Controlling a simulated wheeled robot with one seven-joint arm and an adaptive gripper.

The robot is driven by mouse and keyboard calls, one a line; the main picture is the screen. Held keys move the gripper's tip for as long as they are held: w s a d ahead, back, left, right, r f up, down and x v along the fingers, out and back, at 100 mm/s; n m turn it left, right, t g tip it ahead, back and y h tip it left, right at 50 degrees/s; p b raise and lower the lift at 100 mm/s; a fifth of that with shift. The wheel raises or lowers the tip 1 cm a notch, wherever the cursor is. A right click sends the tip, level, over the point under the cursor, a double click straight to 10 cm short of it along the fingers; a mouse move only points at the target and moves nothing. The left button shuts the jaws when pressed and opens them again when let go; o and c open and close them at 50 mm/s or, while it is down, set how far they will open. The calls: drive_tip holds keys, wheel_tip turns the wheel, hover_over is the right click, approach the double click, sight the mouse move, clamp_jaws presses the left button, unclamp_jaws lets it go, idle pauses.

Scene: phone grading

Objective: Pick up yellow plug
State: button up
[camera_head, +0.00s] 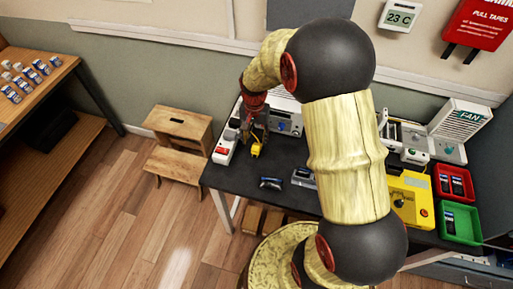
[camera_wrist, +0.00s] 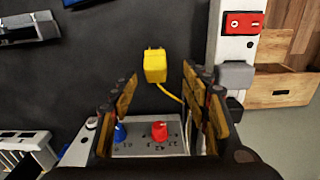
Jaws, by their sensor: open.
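The yellow plug (camera_wrist: 155,66) lies on the dark table top in the wrist view, with its prongs toward the top of the picture and a yellow cord running down to the right. It also shows in the head view (camera_head: 256,150) near the table's left end. My gripper (camera_wrist: 156,85) is open, its two fingers spread on either side below the plug in the wrist view. The plug shows in the gap ahead of the fingertips, and nothing is held. In the head view my gripper (camera_head: 255,133) is just above and behind the plug; whether it touches is unclear.
A grey box with a blue knob (camera_wrist: 120,132) and red knob (camera_wrist: 160,131) sits beneath my fingers. A white power strip with a red switch (camera_head: 222,150) is left of the plug. Phones (camera_head: 271,183) lie in front. A yellow box (camera_head: 411,199) and trays stand right.

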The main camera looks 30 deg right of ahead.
sight(256, 145)
drive_tip(key=f, duration=0.2)
drive_tip(key=f+b, duration=0.1)
drive_tip(key=f, duration=0.1)
drive_tip(key=f+b, duration=0.1)
drive_tip(key=f, duration=0.1)
drive_tip(key=shift+s+d, duration=0.1)
drive_tip(key=shift+s, duration=0.25)
drive_tip(key=shift+c, duration=1.2)
clamp_jaws()
